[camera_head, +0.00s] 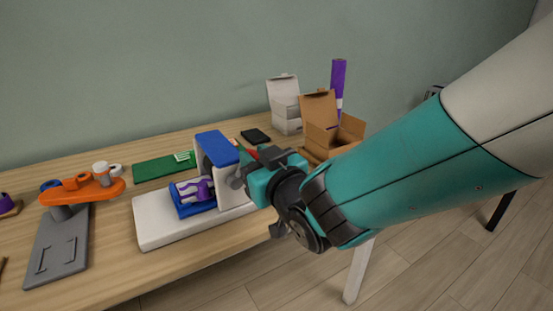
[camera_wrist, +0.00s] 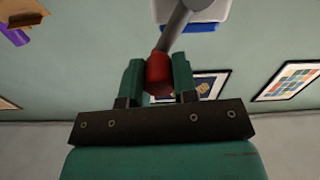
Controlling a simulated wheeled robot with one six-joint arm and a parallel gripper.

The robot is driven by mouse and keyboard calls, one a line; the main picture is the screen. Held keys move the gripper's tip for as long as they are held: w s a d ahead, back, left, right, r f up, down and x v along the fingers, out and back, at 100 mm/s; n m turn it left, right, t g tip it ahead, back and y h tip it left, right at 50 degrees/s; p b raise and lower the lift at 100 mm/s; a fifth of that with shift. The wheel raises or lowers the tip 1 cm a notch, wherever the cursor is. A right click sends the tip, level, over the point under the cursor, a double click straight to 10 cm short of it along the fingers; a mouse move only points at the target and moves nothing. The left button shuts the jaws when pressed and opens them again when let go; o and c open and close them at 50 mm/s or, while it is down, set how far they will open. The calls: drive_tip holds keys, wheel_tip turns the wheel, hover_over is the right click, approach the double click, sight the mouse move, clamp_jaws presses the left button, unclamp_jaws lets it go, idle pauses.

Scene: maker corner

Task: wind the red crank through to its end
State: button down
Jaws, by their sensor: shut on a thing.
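The red crank knob (camera_wrist: 158,75) sits between the two fingers of my gripper (camera_wrist: 157,82) in the wrist view, and the gripper is shut on it. The grey crank arm (camera_wrist: 178,28) runs from the knob up and right towards the white machine body (camera_wrist: 200,8). In the head view, the white machine (camera_head: 152,226) with a blue top (camera_head: 217,150) stands on the table, with a purple and white figure (camera_head: 194,189) on its blue bed. My gripper (camera_head: 258,180) is at the machine's right side and hides the crank's handle there.
An orange-armed grey stand (camera_head: 55,245) is at the left of the wooden table (camera_head: 200,263). A green board (camera_head: 155,169) and a black item (camera_head: 256,135) lie behind the machine.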

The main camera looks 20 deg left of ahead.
drive_tip(key=s+a+f+n+b, duration=0.1)
drive_tip(key=s+a+n, duration=0.5)
drive_tip(key=n, duration=1.1)
drive_tip(key=shift+s+f, duration=0.3)
drive_tip(key=shift+f, duration=0.35)
drive_tip(key=shift+n, duration=0.3)
drive_tip(key=c, duration=0.9)
unclamp_jaws()
drive_tip(key=shift+f, duration=0.2)
wheel_tip(320, 180, up, 20)
drive_tip(key=p, duration=0.3)
drive_tip(key=shift+r+p, duration=0.1)
drive_tip(key=shift+p, duration=0.2)
